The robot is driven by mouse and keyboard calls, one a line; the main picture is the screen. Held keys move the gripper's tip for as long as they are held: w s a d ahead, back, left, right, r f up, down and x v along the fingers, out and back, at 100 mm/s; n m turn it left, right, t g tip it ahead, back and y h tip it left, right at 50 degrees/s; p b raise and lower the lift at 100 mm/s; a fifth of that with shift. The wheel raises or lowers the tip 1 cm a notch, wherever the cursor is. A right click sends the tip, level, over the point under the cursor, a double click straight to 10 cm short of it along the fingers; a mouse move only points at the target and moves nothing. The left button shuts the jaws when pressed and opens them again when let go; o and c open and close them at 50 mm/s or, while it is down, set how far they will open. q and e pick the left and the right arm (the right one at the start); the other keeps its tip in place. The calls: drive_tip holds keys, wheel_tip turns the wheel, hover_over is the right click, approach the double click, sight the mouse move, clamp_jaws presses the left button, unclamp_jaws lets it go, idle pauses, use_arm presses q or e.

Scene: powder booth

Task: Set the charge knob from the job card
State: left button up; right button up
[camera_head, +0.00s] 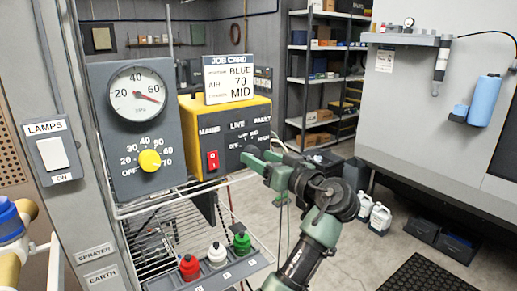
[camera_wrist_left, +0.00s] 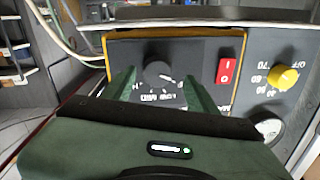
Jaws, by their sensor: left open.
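The job card (camera_head: 229,78) stands on top of the yellow-edged control box and reads BLUE, AIR 70 and MID. The charge knob (camera_wrist_left: 157,73) is a dark round knob on that box's grey front, with small upside-down lettering around it in the left wrist view. I cannot tell which mark its pointer is at. My left gripper (camera_head: 260,161) is open in front of the box's right part. In the left wrist view its green fingers (camera_wrist_left: 160,92) lie on either side of the knob; contact cannot be told. My right gripper is out of view.
A red switch (camera_head: 212,160) is left of the knob in the head view. The grey panel (camera_head: 104,92) beside it carries a gauge and a yellow knob (camera_head: 150,160).

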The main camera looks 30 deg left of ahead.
use_arm(q)
drive_tip(key=shift+w+a, duration=0.5)
drive_tip(key=shift+a, duration=0.15)
drive_tip(key=shift+a+f, duration=0.1)
clamp_jaws()
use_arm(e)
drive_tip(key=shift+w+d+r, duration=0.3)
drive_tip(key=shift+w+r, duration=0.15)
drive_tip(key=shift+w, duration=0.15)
